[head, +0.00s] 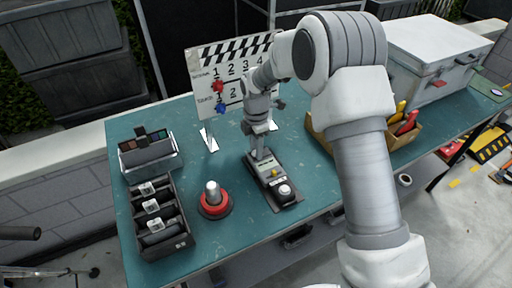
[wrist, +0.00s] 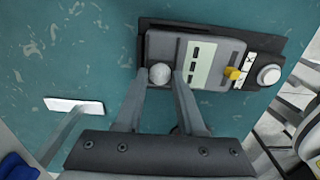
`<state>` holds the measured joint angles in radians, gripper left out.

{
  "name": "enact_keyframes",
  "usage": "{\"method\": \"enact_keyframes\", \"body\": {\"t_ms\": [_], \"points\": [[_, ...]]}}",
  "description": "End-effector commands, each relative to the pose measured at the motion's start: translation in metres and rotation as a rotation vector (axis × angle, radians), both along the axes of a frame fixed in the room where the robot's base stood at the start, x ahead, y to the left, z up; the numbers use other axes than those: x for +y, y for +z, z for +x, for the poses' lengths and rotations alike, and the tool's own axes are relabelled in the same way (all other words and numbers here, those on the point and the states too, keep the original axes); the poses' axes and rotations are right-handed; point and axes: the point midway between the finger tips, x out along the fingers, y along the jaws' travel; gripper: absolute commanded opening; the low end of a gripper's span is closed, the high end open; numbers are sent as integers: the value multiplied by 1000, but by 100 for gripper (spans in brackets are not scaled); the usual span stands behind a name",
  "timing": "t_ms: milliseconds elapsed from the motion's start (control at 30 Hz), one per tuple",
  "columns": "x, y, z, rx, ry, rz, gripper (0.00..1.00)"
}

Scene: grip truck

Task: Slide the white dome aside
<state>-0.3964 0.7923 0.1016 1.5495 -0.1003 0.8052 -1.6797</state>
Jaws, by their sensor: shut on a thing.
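The grey meter-like device (head: 269,178) lies on the teal table, and it also shows in the wrist view (wrist: 208,50). The white dome (wrist: 160,74) is a small pale ball at the device's left end in the wrist view. My gripper (wrist: 160,80) is shut on it, one finger on each side. In the head view my gripper (head: 260,153) is at the device's far end and hides the dome. A yellow knob (wrist: 232,73) and a round white button (wrist: 269,74) sit toward the device's other end, clear of the fingers.
A clapperboard (head: 228,75) stands behind my gripper. A black divided tray (head: 177,243) is further left. A tan box (head: 400,137) with tools and a white case (head: 440,55) are to the right.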

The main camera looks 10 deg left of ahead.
Motion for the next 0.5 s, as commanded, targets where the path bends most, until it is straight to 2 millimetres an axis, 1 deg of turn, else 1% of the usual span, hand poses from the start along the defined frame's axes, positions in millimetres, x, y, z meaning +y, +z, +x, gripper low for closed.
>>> {"method": "enact_keyframes", "body": {"t_ms": [367,500], "points": [[0,0,1,-1,0,1,0],[-9,0,8,-2,-4,1,0]]}}
